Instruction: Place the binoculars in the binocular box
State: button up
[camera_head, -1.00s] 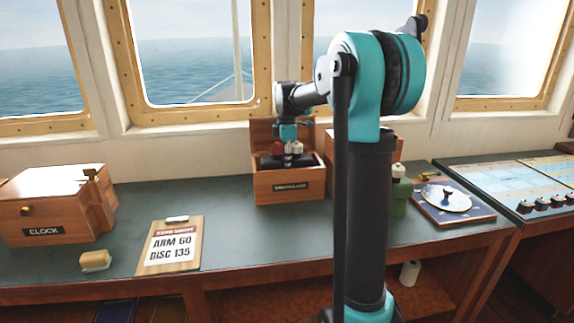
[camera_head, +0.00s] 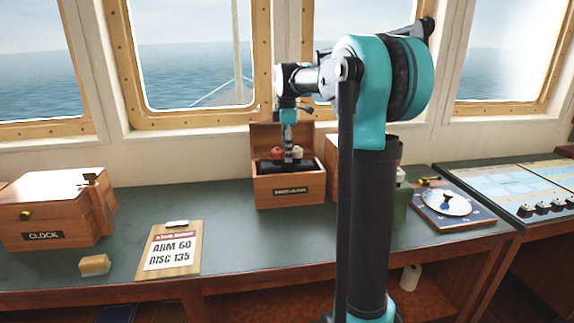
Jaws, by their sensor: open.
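The binocular box (camera_head: 289,193) is an open wooden case with a dark label, standing on the desk with its lid (camera_head: 266,134) raised at the back. A black shape that looks like the binoculars (camera_head: 270,166) lies low inside it, largely hidden by the front wall. A red and a white rounded part show just above it; I cannot tell what they belong to. My gripper (camera_head: 288,158) points straight down over the box, open, with its fingertips close to the black shape. I cannot tell whether they touch it.
A wooden clock box (camera_head: 60,236) stands at the left. A clipboard (camera_head: 170,250) and a small wooden block (camera_head: 94,265) lie before it. Another wooden box (camera_head: 331,160) is partly behind my arm, with a dial instrument (camera_head: 446,201) further right.

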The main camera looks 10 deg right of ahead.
jog(key=shift+r, duration=2.75)
